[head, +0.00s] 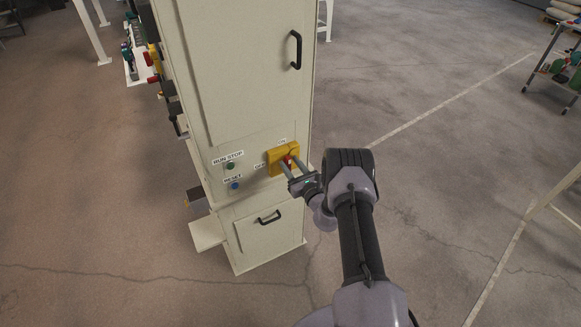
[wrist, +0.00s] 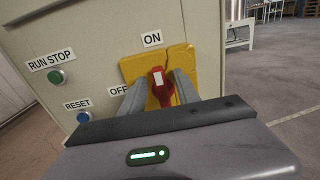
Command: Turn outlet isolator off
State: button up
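The outlet isolator is a yellow plate (head: 276,167) with a red handle (head: 290,159) on the front of a cream cabinet. In the wrist view the yellow plate (wrist: 186,57) has an ON label (wrist: 152,39) above it and a partly hidden OFF label (wrist: 118,90) at its left. The red handle (wrist: 160,88), with a white mark on its tip, stands roughly upright toward ON. My gripper (wrist: 159,92) is open, with one finger on each side of the handle. Gaps seem to show between the fingers and the handle. The handle's lower part is hidden by my gripper.
The cream cabinet (head: 237,75) also carries a green RUN STOP button (head: 230,166) and a blue RESET button (head: 235,185) left of the isolator. A black door handle (head: 296,50) is above and another (head: 269,217) below.

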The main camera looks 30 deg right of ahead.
jog(key=shift+w, duration=0.2)
jog(key=shift+c, duration=0.5)
grip_shut()
